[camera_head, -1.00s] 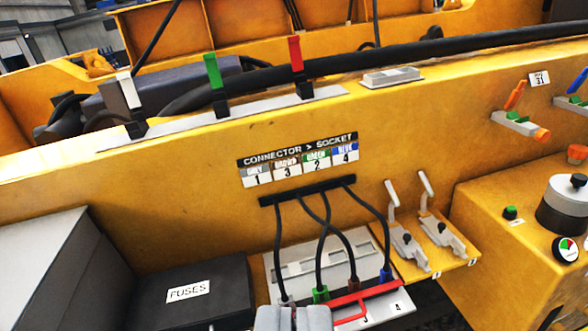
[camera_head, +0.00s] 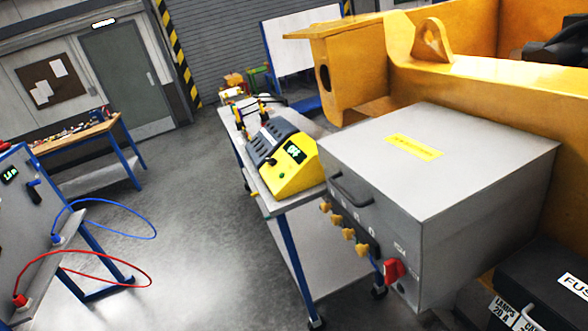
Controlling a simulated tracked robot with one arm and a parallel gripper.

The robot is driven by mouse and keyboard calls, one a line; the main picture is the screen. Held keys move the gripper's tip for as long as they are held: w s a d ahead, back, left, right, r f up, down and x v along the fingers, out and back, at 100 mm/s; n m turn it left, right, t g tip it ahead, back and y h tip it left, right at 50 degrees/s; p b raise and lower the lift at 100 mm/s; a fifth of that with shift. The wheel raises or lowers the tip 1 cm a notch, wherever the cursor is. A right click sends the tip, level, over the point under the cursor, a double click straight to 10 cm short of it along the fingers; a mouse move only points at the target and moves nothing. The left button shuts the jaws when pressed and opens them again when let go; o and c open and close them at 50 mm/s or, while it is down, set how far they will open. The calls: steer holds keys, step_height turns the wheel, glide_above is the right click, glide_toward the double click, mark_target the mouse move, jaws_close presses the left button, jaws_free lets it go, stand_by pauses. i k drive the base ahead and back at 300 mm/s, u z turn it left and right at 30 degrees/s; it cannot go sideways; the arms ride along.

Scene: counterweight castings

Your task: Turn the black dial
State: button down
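I cannot pick out the black dial with certainty. A yellow instrument (camera_head: 290,180) with a lit green display stands on a cart left of centre, and a small dark knob (camera_head: 272,161) shows on its sloped face. A blue-framed grey panel (camera_head: 25,240) at the left edge carries a black handle or knob (camera_head: 34,190) beside a small display. Both are some distance away. My gripper is not in view now.
A grey box (camera_head: 440,165) with several yellow knobs and a red switch (camera_head: 394,270) fills the right foreground beside the yellow casting (camera_head: 480,85). A black fuse box (camera_head: 540,270) is at lower right. Red and blue cables (camera_head: 120,204) loop from the left panel. Grey floor lies between.

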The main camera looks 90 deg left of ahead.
mark_target(273, 162)
steer(key=u, duration=2.25)
